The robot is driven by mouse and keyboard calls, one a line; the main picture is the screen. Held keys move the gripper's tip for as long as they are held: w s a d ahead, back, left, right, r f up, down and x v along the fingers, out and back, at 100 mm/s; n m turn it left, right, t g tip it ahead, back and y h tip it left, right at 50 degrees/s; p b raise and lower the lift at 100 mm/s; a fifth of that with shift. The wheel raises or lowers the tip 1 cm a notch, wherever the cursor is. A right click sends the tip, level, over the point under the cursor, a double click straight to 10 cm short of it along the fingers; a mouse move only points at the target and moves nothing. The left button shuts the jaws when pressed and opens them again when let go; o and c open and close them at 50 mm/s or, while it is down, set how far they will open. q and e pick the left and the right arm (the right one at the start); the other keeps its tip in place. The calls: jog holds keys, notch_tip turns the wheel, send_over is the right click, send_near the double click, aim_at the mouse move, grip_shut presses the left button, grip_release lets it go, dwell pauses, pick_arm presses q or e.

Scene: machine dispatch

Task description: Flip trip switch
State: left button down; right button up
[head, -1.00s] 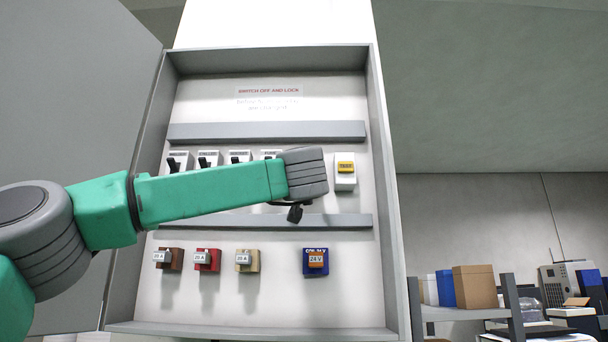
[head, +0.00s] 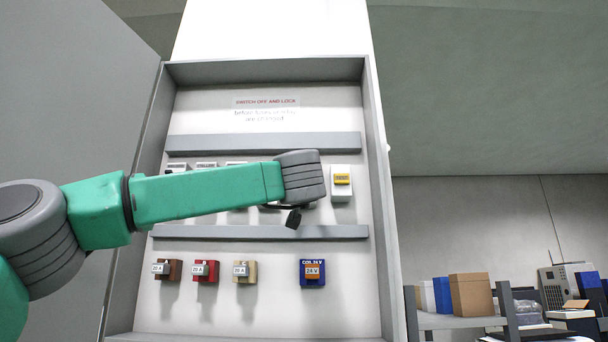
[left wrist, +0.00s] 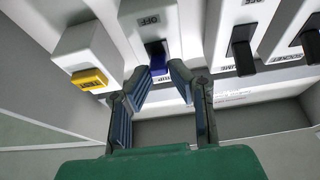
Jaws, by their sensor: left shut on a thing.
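A row of white breaker switches (head: 176,169) sits in the open grey cabinet, largely hidden behind my left arm in the head view. In the left wrist view, one white switch (left wrist: 142,22) marked OFF has a dark lever (left wrist: 157,58) with a blue part. Other switches with black levers (left wrist: 242,52) stand to the right in the wrist view. My right gripper is not in view.
A white unit with a yellow TEST button (head: 342,179) is beside the gripped switch. Several coloured fuse holders (head: 206,271) sit below, with a blue 24 V one (head: 312,272). The cabinet door (head: 70,120) stands open at left. A shelf with boxes (head: 470,294) is at right.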

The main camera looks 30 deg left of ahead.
pick_arm(q)
jog(key=shift+w+r+g+h+p, duration=0.1)
jog(key=shift+r+g+h+p, duration=0.55)
jog(key=shift+g+p, duration=0.7)
jog(key=shift+w+r+g+h+p, duration=0.15)
jog(key=shift+r+g+h+p, duration=0.15)
jog(key=shift+g+h+p, duration=0.85)
jog(key=shift+w+r+g+h+p, duration=0.1)
jog(key=shift+r+g+h+p, duration=0.4)
jog(key=shift+g+p, duration=1.05)
jog(key=shift+a, duration=0.1)
